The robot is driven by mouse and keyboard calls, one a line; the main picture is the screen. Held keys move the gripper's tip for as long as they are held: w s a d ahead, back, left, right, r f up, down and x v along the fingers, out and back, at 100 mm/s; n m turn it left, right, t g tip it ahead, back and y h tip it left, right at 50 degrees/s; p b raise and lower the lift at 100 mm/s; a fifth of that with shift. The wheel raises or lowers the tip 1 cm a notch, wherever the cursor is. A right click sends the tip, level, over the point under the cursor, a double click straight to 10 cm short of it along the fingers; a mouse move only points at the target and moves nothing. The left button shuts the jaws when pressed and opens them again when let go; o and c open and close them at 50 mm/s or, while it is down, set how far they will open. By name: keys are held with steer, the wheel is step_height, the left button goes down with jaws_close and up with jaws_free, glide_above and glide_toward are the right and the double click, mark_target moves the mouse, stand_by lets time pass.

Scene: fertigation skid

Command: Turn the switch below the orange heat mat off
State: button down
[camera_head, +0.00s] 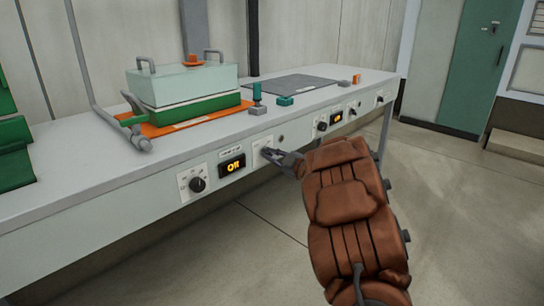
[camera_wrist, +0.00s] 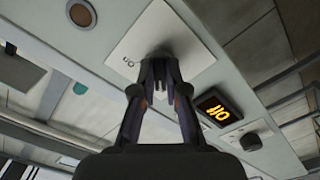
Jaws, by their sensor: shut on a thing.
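The orange heat mat (camera_head: 155,131) lies on the bench top under a clear-lidded green tray. Below it, on the bench's front panel, is a white switch plate (camera_head: 262,147). My gripper (camera_head: 280,157) reaches this plate from the right. In the wrist view the plate (camera_wrist: 130,42) lies straight ahead, and my gripper (camera_wrist: 160,72) is shut on the dark switch (camera_wrist: 159,50) at its middle. The fingers hide most of the switch, so its exact angle is unclear. The display (camera_head: 232,165) left of the plate glows orange and appears to read "Off"; it also shows in the wrist view (camera_wrist: 214,112).
A dark knob (camera_head: 197,185) sits left of the display. A grey mat (camera_head: 292,84) lies farther right on the bench, with another knob (camera_head: 322,126) and lit display (camera_head: 336,117) below it. The floor before the bench is clear.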

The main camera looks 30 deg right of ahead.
steer(key=c, duration=1.2)
jaws_free()
steer(key=shift+s, duration=0.1)
steer(key=v, duration=1.1)
steer(key=shift+s, duration=0.4)
steer(key=shift+d, duration=0.15)
